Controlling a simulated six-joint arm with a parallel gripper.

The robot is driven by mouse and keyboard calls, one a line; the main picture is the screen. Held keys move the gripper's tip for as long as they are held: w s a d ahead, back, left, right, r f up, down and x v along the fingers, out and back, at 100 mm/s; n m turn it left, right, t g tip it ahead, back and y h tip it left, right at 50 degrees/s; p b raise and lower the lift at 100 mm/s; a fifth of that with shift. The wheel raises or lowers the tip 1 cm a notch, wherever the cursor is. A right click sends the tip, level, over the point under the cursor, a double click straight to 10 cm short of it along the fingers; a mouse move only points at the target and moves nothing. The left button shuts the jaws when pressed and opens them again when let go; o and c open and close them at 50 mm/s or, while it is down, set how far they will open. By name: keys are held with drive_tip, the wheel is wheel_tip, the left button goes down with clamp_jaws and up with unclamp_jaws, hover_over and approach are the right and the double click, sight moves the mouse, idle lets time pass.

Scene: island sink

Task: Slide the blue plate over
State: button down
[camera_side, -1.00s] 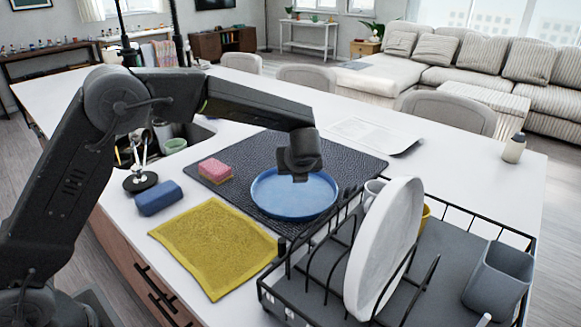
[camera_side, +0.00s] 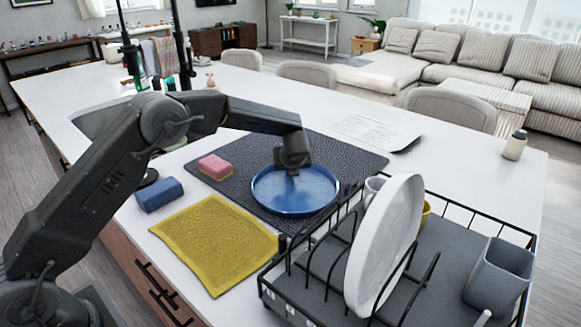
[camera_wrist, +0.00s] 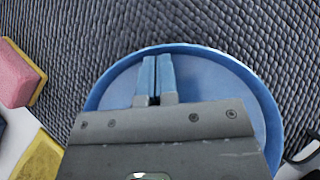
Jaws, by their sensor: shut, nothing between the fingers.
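The blue plate (camera_side: 296,203) lies flat on a dark ribbed mat (camera_side: 352,158), just behind the black dish rack. It has a raised rim. My gripper (camera_side: 292,172) points down over the inside of the plate, toward its far side. In the wrist view my gripper (camera_wrist: 155,80) shows its two fingers together with nothing between them, over the floor of the blue plate (camera_wrist: 215,85). Its body hides the near part of the plate. I cannot tell for sure whether the fingertips touch the plate.
A pink sponge (camera_side: 215,167) sits on the mat left of the plate. A blue sponge (camera_side: 159,194) and a yellow cloth (camera_side: 215,243) lie on the counter. The dish rack (camera_side: 330,292) with a white plate (camera_side: 384,245) stands close in front. Paper (camera_side: 375,131) lies behind.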

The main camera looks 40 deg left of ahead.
drive_tip(key=w+a, duration=0.2)
drive_tip(key=a, duration=0.1)
drive_tip(key=w+a, duration=0.5)
drive_tip(key=a, duration=0.1)
drive_tip(key=shift+w, duration=0.35)
drive_tip(key=shift+d, duration=0.15)
